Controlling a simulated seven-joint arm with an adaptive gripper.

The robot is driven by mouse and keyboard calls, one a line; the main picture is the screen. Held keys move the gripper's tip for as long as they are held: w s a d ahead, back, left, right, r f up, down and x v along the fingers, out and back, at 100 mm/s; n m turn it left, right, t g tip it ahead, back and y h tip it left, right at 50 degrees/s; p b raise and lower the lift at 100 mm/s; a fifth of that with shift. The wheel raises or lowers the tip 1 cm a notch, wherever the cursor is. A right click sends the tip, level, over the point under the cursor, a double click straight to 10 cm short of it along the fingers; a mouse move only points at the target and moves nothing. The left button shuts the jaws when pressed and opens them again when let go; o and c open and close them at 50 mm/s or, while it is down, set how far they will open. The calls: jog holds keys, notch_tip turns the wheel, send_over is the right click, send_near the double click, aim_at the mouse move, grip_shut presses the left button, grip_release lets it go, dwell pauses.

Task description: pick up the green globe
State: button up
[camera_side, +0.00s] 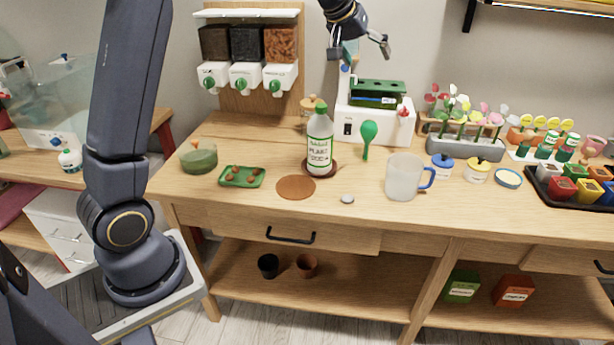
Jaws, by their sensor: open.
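The green globe (369,131) stands upright on the wooden table, round bulb on top and a thin stem below. It is in front of a white machine, right of the white and green bottle (320,140). My gripper (361,48) is at the top of the view, above and behind the globe in the picture. Its fingers are spread apart with nothing between them. It is well clear of the globe.
The white machine (352,122) has a green tray on top. A clear mug with a blue handle (403,178) stands in front right. A brown coaster (296,187) and green tray (241,185) lie to the left. A flower planter (466,148) stands right.

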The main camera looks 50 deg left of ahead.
jog(key=n+g, duration=0.1)
jog(key=g, duration=0.1)
send_near(369, 131)
jog(key=w+f, duration=0.1)
jog(key=w+a+f, duration=0.1)
jog(key=f, duration=0.1)
jog(key=w+f, duration=0.1)
jog(key=f, duration=0.1)
jog(key=shift+w+a, duration=0.25)
jog(key=shift+w, duration=0.1)
jog(key=shift+x, duration=3.05)
jog(key=shift+w+a, duration=0.1)
jog(key=shift+a, duration=0.05)
jog(key=shift+c, duration=0.3)
jog(key=shift+r, duration=0.1)
jog(key=c, duration=1.3)
